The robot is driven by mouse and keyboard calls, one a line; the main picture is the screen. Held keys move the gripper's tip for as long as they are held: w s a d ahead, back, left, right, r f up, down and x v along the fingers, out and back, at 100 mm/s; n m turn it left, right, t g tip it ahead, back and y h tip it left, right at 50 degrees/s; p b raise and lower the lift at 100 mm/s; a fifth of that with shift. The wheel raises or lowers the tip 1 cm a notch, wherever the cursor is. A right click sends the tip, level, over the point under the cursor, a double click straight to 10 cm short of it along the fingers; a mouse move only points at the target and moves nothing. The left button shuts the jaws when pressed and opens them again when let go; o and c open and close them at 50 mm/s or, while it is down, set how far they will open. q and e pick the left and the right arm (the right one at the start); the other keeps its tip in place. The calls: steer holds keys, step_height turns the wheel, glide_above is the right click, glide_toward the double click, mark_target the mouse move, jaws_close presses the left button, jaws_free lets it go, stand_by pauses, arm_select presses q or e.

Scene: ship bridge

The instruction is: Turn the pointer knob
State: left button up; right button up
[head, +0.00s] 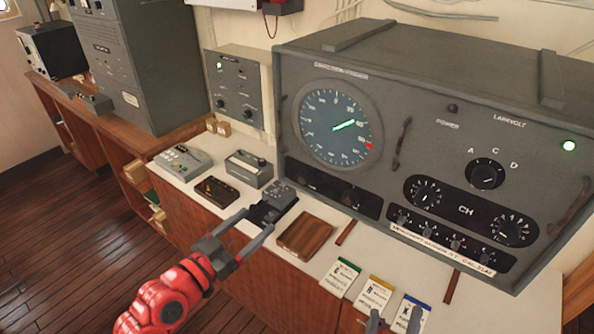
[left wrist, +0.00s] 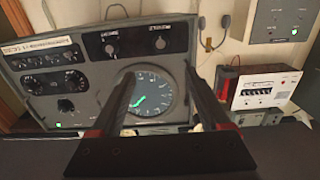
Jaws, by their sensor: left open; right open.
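The large grey console carries several dark pointer knobs, and I cannot tell which one the task means. One knob (head: 485,174) sits under the letters A, C, D. Two numbered knobs, left (head: 425,197) and right (head: 513,231), flank the CH label, with smaller ones below. Knobs also show in the left wrist view, where the A, C, D knob (left wrist: 66,105) appears upside down. My left gripper (head: 258,220) is open and empty, over the desk front, left of the knobs and apart from them. My right gripper (head: 394,319) is open at the bottom edge; only its fingertips show.
The console (head: 440,90) has a round green-lit dial (head: 336,127) and protruding handles (head: 402,143). A grey control box (head: 183,161) stands further left.

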arm_select(q)
steer(key=b, duration=1)
glide_toward(302, 179)
steer(key=p+x, duration=0.1)
steer(key=x, duration=0.7)
steer(key=shift+w+d, duration=0.2)
steer(key=shift+w, duration=0.1)
jaws_close()
steer(key=shift+n, duration=0.4)
